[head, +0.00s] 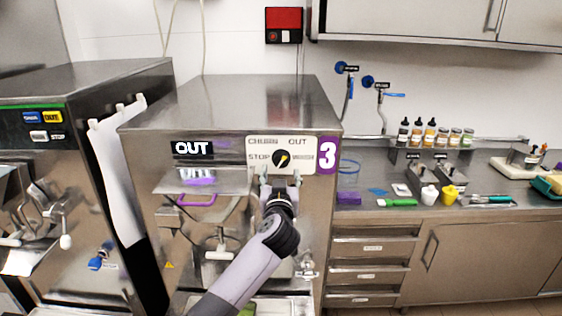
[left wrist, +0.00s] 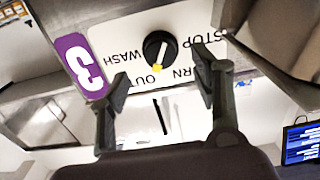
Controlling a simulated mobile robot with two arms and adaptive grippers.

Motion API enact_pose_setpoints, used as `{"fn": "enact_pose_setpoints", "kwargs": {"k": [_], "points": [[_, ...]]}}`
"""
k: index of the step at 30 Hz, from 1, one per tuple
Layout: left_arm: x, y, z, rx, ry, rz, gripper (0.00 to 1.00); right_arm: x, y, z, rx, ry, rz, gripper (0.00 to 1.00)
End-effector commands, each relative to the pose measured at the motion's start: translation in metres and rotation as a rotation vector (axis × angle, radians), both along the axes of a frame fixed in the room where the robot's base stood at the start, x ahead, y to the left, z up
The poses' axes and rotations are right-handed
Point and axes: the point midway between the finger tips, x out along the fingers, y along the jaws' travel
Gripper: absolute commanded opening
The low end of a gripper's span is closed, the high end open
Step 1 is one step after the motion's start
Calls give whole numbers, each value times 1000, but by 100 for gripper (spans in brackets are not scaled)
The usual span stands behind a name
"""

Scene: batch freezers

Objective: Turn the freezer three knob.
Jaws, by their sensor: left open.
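The freezer three knob (head: 281,158) is a round black dial with a yellow pointer mark, on a white label plate (head: 255,141) at the upper front of the steel freezer, beside a purple "3" sign (head: 327,155). It also shows in the left wrist view, where the knob (left wrist: 159,49) has its yellow tip near the word OUT. My left gripper (head: 280,178) is just below the knob in the head view. In the left wrist view my left gripper (left wrist: 160,82) is open, its fingers on either side of the knob's line and apart from it. My right gripper is not in view.
A second freezer (head: 75,150) with a white towel stands at left. A steel counter (head: 420,212) with bottles, cups and small tools is at right. A purple-handled chute cover (head: 200,180) and a lever (head: 218,250) sit on the freezer front.

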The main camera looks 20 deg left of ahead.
Motion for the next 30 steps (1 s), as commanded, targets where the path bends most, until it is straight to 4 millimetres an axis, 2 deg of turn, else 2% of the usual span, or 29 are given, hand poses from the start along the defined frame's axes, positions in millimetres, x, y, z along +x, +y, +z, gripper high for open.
{"fn": "enact_pose_setpoints", "kwargs": {"k": [1, 6, 12, 25, 30], "points": [[10, 3, 2, 0, 1, 2, 58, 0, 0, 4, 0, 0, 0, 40], [38, 11, 1, 0, 1, 1, 58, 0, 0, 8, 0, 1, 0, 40], [58, 16, 1, -1, 0, 0, 58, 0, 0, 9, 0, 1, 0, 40], [64, 18, 0, -1, -1, -1, 58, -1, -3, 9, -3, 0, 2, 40], [64, 18, 0, -1, 0, -1, 47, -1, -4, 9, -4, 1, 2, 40]]}}
